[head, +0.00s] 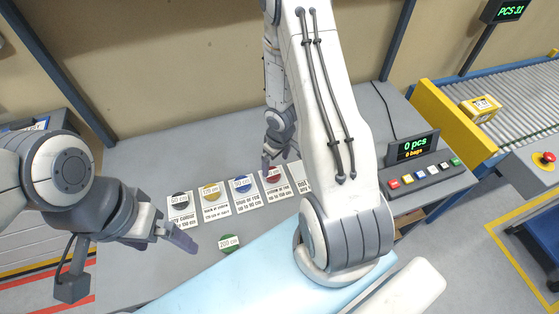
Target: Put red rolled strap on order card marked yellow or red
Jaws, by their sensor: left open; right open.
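The red rolled strap (272,177) lies on the fourth order card from the left (278,193), whose print appears to read yellow or red, though it is small. My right gripper (273,163) is open just behind and above this strap; its fingertips partly overlap the strap's far edge, and I cannot tell if they touch. My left gripper (180,237) is open and empty, low over the table in front of the leftmost card.
Other cards hold a black strap (179,198), a yellow strap (209,190) and a blue strap (242,184). A further card (299,172) is partly hidden by my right arm. A green strap (229,243) lies in front of the cards. A button panel (425,173) stands at right.

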